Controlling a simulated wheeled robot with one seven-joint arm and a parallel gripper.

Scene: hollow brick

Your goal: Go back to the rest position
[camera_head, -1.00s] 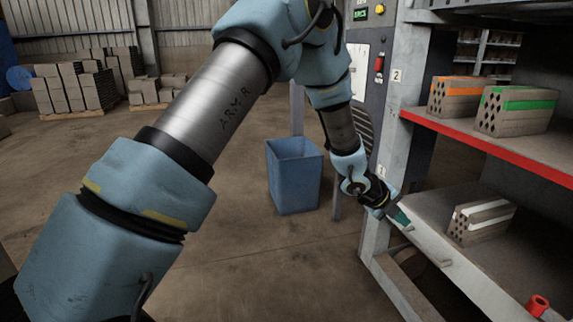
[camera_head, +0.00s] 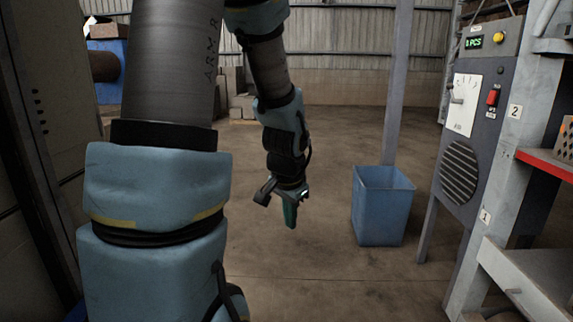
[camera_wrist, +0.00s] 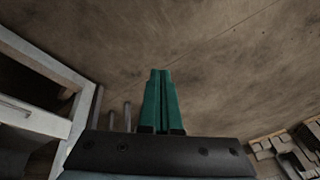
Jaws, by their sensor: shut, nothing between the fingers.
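My gripper (camera_head: 290,213) hangs pointing down over the open floor in the head view, left of the blue bin. It holds nothing. In the wrist view its green fingers (camera_wrist: 159,95) are together, with bare floor beyond them. My arm is bent, with the forearm hanging down in the middle of the head view.
A blue bin (camera_head: 382,208) stands on the floor right of my gripper. A grey control cabinet (camera_head: 474,135) and a shelf rack with a red-edged shelf (camera_head: 548,163) are at the right. Stacked bricks (camera_head: 240,98) stand at the back. The floor (camera_head: 330,150) between is clear.

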